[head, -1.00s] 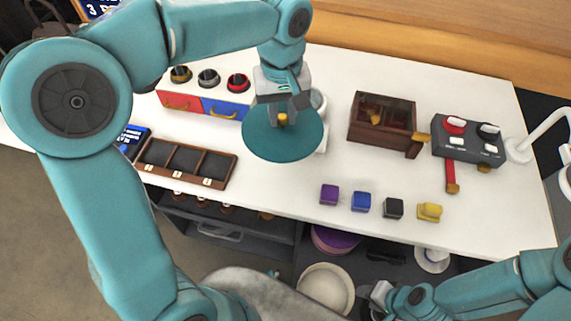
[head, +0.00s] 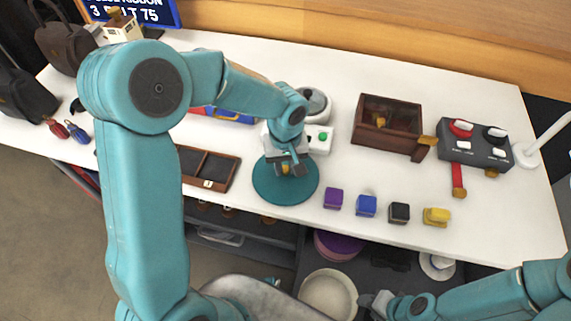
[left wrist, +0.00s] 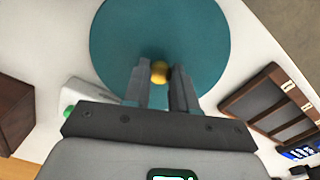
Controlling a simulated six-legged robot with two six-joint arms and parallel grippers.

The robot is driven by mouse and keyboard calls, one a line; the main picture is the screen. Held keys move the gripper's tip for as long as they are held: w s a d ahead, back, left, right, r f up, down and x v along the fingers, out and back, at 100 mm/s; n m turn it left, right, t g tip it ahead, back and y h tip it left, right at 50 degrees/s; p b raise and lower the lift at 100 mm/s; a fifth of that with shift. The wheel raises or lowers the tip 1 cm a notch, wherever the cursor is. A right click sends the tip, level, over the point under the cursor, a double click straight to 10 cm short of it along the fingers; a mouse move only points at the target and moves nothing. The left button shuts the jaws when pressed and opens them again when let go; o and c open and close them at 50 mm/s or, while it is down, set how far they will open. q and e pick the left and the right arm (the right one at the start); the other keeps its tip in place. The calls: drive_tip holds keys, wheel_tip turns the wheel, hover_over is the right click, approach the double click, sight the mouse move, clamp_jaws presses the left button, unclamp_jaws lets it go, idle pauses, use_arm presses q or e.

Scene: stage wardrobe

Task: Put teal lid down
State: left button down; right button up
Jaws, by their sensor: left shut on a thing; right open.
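The teal lid (head: 268,188) is a round disc with a small gold knob. It is at the front of the white table, between the dark compartment tray and the purple cube. My left gripper (head: 287,167) is above it, shut on the knob. The left wrist view shows the lid (left wrist: 135,45) with the knob (left wrist: 160,71) between my left fingers (left wrist: 160,85). I cannot tell whether the lid touches the table. My right gripper (head: 378,302) is open and empty, low at the front, off the table.
A white device with a green button (head: 321,138) stands just behind the lid. The compartment tray (head: 225,172) is to its left. Purple (head: 333,198), blue (head: 366,206) and black (head: 399,213) cubes stand to its right. A brown box (head: 365,136) and a switch panel (head: 480,152) are further back.

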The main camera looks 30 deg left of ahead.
sight(285, 169)
use_arm(q)
drive_tip(key=shift+s+r, duration=0.1)
drive_tip(key=c, duration=0.9)
unclamp_jaws()
drive_tip(key=shift+f, duration=0.2)
drive_tip(key=shift+r, duration=0.1)
drive_tip(key=shift+r, duration=0.25)
wheel_tip(285, 169, up, 12)
drive_tip(key=p, duration=0.1)
drive_tip(key=shift+f, duration=0.15)
